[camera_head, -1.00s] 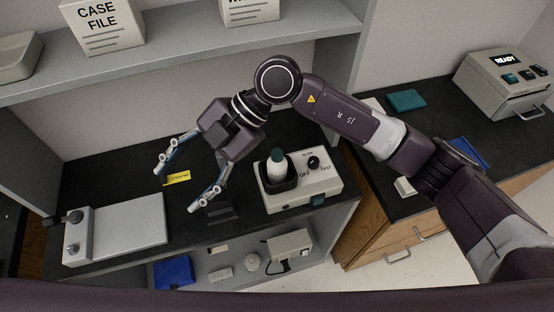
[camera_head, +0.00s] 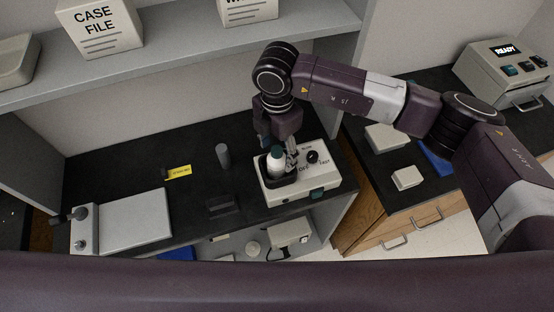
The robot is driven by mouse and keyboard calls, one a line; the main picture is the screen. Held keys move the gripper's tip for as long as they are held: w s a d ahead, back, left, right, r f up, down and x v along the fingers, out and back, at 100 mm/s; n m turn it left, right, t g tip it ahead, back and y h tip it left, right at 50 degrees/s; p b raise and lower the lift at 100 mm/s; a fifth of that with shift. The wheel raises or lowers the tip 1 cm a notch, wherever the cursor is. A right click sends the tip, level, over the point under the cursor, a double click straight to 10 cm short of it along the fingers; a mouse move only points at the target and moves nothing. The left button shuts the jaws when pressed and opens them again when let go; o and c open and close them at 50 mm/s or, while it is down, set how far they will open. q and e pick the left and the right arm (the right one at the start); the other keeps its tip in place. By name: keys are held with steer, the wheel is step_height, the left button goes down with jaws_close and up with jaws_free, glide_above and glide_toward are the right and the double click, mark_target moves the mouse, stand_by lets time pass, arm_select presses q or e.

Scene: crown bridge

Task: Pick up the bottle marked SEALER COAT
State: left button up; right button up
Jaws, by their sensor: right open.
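A small white bottle with a dark teal cap (camera_head: 277,162) stands upright in the dark cup of a white mixer device (camera_head: 325,180) on the black counter. No lettering on the bottle can be read from here. My right gripper (camera_head: 278,150) points down at the bottle, with its fingers around or just behind it. The fingers are open; whether they touch the bottle cannot be told. My left gripper is not in view.
A grey cylinder (camera_head: 223,156), a yellow label (camera_head: 178,172) and a dark block (camera_head: 222,205) are on the counter. A shelf (camera_head: 180,65) runs above; a READY machine (camera_head: 505,75) stands at right.

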steer(key=shift+a+f, duration=0.1)
steer(key=shift+f, duration=0.5)
steer(key=shift+r, duration=0.1)
jaws_close()
